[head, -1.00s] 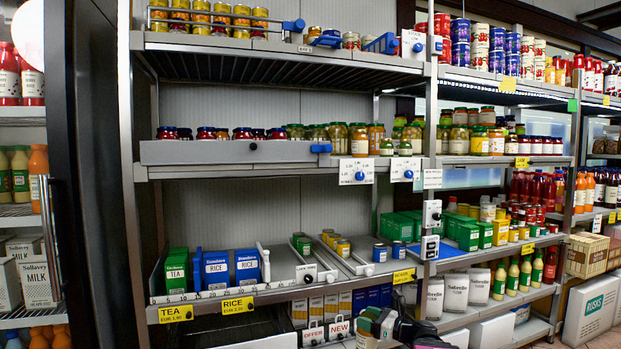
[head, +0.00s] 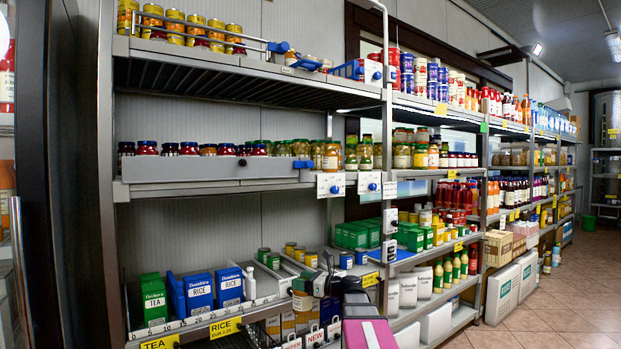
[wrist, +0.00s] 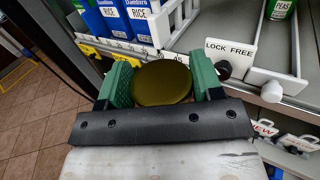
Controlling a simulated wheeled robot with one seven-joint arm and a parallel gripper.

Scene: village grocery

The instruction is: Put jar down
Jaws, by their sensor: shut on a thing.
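My gripper (wrist: 163,78) is shut on a jar with a round olive-gold lid (wrist: 162,86), seen from above between the two green fingers in the wrist view. In the head view the jar (head: 301,301) shows a pale label, held at my gripper (head: 303,284) by the front edge of the lower shelf (head: 255,308). The jar's underside is hidden, and I cannot tell whether it touches anything.
On the lower shelf stand a green TEA box (head: 153,300), blue RICE boxes (head: 199,292) and a white divider (head: 250,283). Small tins (head: 311,259) stand in lanes farther right. A LOCK FREE plate (wrist: 231,49) and knob project near the gripper.

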